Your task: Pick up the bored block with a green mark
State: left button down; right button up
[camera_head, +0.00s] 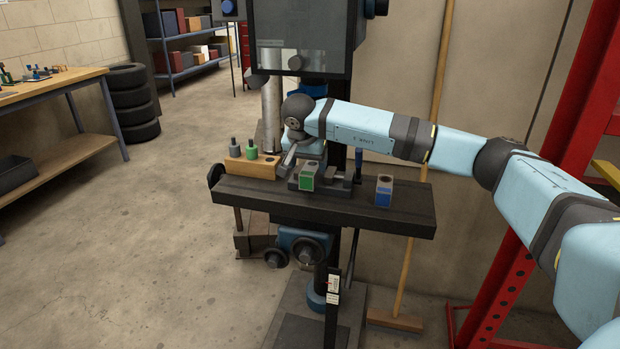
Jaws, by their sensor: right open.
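The bored block with a green mark (307,178) is a small pale grey block with a green patch on its front face and a dark hole in its top. It stands upright at the dark vise (340,186) on the drill press table (285,197); I cannot tell whether the jaws touch it. My right gripper (288,160) is open, close above and to the left of this block, apart from it as far as I can see. A similar block with a blue mark (384,190) stands on the right of the table. My left gripper is out of view.
A wooden holder (250,167) with a grey and a green peg stands on the table's left, close to my right gripper. The drill press head (300,35) hangs above. A blue-handled tool (358,165) stands behind the vise. A red frame (560,150) rises at right.

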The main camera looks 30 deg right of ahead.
aim_at(309, 170)
jog(key=x, duration=0.3)
jog(key=shift+w+f+b, duration=0.1)
jog(key=shift+f+b, duration=0.2)
jog(key=shift+f, duration=0.05)
jog(key=shift+r, duration=0.1)
jog(key=c, duration=1.2)
jog(key=shift+c, duration=0.2)
